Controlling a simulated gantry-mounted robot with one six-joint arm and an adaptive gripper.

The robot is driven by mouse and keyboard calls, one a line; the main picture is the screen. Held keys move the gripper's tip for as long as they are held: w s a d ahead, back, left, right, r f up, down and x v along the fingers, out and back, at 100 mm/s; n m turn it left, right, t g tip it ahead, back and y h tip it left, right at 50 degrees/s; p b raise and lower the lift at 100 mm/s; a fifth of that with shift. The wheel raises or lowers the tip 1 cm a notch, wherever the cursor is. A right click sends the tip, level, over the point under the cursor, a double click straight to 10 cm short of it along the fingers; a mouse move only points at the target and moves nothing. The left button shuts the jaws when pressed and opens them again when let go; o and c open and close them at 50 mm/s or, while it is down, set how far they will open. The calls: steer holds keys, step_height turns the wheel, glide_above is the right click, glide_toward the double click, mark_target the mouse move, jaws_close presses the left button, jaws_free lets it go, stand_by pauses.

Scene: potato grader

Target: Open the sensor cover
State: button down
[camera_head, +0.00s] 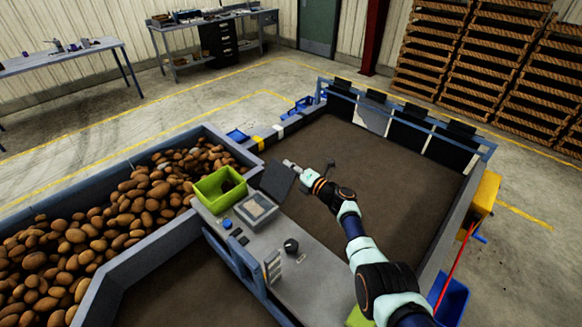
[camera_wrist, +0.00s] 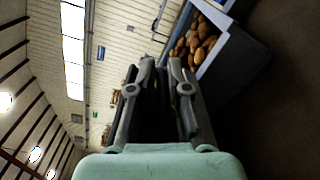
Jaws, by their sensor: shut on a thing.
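The sensor cover (camera_head: 277,181) is a dark flat panel, standing tilted up beside the sensor box (camera_head: 257,208) on the grey console. The box's pale top face shows uncovered. My gripper (camera_head: 291,165) is at the cover's upper edge, with the arm reaching in from the lower right. In the wrist view my gripper's two grey fingers (camera_wrist: 160,72) point away from the camera with a dark thing between them. The exact contact with the cover is too small and dark to make out.
A green tray (camera_head: 220,188) stands left of the sensor box on the console (camera_head: 265,245). A black knob (camera_head: 291,246) is nearer the front. Potatoes (camera_head: 120,215) fill the bin at left. The dark belt (camera_head: 370,165) behind and right of the console is clear.

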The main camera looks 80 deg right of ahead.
steer(key=shift+w+a+f, duration=0.3)
steer(key=shift+a+f, duration=0.05)
steer(key=shift+f, duration=0.1)
steer(key=c, duration=1.2)
jaws_free()
steer(key=shift+w, duration=0.1)
steer(key=v, duration=1.2)
steer(key=shift+s+d+r, duration=0.25)
steer(key=shift+r, duration=0.1)
